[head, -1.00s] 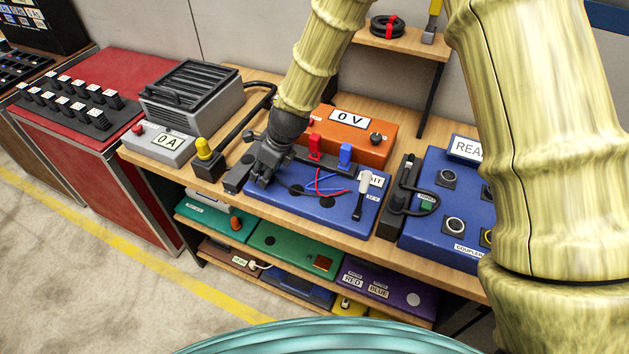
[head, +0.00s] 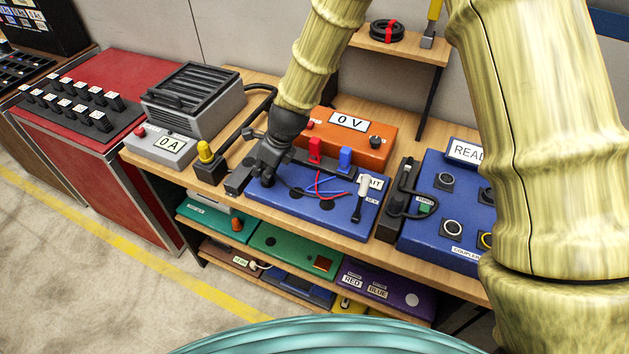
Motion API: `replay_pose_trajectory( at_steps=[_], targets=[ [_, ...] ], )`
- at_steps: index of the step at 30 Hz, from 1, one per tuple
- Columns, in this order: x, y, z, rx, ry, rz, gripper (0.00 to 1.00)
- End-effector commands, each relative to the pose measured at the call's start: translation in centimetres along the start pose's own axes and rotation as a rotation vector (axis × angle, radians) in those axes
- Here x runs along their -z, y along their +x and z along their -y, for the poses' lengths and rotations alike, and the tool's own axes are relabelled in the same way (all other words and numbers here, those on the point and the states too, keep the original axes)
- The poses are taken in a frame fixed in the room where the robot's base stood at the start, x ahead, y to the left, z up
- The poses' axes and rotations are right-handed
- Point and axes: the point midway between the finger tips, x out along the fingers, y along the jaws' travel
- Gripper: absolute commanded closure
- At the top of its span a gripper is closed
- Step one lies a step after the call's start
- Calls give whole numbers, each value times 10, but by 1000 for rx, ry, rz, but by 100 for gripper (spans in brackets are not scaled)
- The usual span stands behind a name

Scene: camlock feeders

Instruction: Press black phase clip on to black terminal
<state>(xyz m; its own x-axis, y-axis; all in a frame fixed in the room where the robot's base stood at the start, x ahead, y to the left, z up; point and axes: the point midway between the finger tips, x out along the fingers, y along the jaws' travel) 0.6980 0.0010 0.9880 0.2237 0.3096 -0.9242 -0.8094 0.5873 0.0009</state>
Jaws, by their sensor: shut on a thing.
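My gripper (head: 267,178) points down at the left end of the blue panel (head: 318,212) on the bench. Its fingers are closed on a small dark thing, which looks like the black phase clip; the fingers mostly hide it. Round dark spots, which look like terminals, show on the panel right of my gripper, one of them here (head: 297,191). The black terminal cannot be told apart under my gripper. A red clip (head: 315,150) and a blue clip (head: 345,157) stand at the panel's back edge, with red and blue wires in front.
An orange box (head: 352,141) reading 0 V stands behind the panel. A grey 0 A box (head: 163,149) and a yellow-topped black block (head: 207,163) are to the left. A blue box (head: 442,227) stands further right.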

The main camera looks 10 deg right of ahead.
Motion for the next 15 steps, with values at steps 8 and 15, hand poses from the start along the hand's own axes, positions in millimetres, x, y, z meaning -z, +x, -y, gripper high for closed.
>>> replay_pose_trajectory(
  at_steps=[8, 15],
  targets=[
    [-4, -9, 0, 1, 1, 0, 100],
    [-11, -26, 0, 1, 0, 0, 100]
  ],
)
